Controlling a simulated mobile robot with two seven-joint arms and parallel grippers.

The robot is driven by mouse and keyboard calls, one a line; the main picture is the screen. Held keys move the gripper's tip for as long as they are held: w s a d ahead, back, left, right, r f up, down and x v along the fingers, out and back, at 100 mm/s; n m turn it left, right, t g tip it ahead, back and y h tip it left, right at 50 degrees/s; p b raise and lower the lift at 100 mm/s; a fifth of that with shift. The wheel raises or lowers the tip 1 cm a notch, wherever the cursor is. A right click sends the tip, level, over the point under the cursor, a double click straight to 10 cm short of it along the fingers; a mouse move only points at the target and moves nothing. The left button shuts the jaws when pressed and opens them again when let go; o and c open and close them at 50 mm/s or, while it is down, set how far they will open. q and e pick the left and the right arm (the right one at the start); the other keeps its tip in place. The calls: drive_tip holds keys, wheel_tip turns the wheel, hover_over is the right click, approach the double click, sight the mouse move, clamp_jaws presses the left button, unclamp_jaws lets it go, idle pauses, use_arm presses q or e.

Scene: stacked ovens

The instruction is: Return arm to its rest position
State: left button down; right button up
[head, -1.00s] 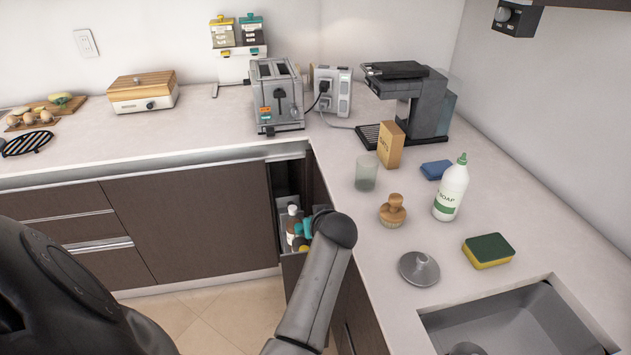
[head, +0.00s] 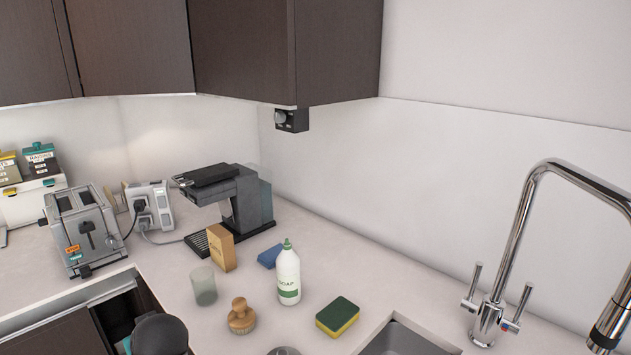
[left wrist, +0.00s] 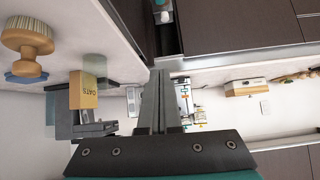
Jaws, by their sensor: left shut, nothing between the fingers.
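My left gripper (left wrist: 158,100) shows in the left wrist view. Its two fingers lie together, with nothing between them. The fingertips appear over the open cabinet gap and the counter edge, clear of the objects. In the head view only a dark rounded part of my arm shows at the bottom left, over the open cabinet; the left gripper itself cannot be made out there. My right gripper is in neither view.
The counter holds a toaster (head: 82,228), coffee machine (head: 238,205), oats box (head: 221,248), glass (head: 203,286), brush (head: 241,318), soap bottle (head: 288,275) and sponge (head: 338,316). A tap (head: 495,290) stands right of the sink (head: 400,340). Wall cabinets (head: 240,50) hang above. The open pull-out (left wrist: 163,15) holds a bottle.

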use_arm(q)
drive_tip(key=s+d+f+m+g+h, duration=0.2)
drive_tip(key=s+d+f+m+h, duration=0.3)
drive_tip(key=s+d, duration=0.55)
drive_tip(key=s+d+f+m+g+h, duration=0.15)
drive_tip(key=s+d+f+m, duration=0.4)
drive_tip(key=s, duration=0.85)
wheel_tip(320, 180, down, 24)
drive_tip(key=s+d+b, duration=0.2)
drive_tip(key=b, duration=0.1)
drive_tip(key=s+a+f+g+b, duration=0.2)
drive_tip(key=s+a+f+b, duration=0.1)
drive_tip(key=s+f, duration=1.2)
drive_tip(key=shift+f+m+h, duration=0.3)
drive_tip(key=shift+m+h, duration=0.05)
drive_tip(key=shift+m, duration=0.1)
